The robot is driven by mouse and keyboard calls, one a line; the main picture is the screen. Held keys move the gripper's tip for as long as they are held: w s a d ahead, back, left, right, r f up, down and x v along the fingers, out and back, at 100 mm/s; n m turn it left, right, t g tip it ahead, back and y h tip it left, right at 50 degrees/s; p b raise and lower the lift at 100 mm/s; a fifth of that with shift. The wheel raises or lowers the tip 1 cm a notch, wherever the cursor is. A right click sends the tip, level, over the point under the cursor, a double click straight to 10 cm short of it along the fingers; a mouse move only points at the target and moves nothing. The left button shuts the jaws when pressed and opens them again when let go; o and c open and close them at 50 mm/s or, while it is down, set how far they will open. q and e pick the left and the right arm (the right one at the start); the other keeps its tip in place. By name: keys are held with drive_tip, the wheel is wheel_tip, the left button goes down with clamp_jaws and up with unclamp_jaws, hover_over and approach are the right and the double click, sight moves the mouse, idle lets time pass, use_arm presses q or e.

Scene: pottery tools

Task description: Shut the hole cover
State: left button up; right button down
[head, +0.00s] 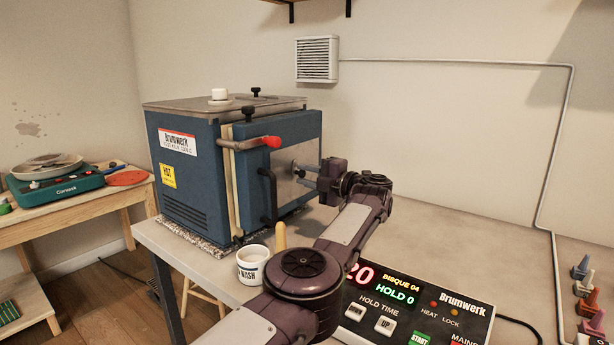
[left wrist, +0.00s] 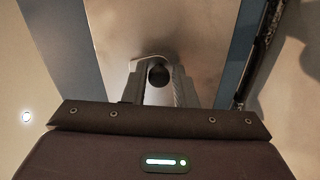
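The blue kiln (head: 190,140) stands on the table with its door (head: 297,137) facing right. A bare metal plate (head: 284,163) is on the door's front; it fills the middle of the left wrist view (left wrist: 190,30). A dark round knob (left wrist: 158,75) with a pale rim behind it shows there, apparently the hole cover; the hole itself is hidden. My left gripper (head: 301,174) is at the plate. Its two fingers (left wrist: 158,84) stand apart on either side of the knob, with no clear grip on it. My right gripper is not in view.
A red-tipped latch handle (head: 250,143) and a dark door handle (head: 268,195) stick out from the kiln. A white cup (head: 253,264) stands at the table's front edge. A control box (head: 415,303) lies nearer. The table (head: 450,240) right of my arm is mostly clear.

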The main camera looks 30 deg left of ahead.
use_arm(q)
drive_tip(key=shift+o, duration=1.4)
drive_tip(key=d, duration=0.7)
drive_tip(key=shift+s+d, duration=0.3)
drive_tip(key=shift+d, duration=0.1)
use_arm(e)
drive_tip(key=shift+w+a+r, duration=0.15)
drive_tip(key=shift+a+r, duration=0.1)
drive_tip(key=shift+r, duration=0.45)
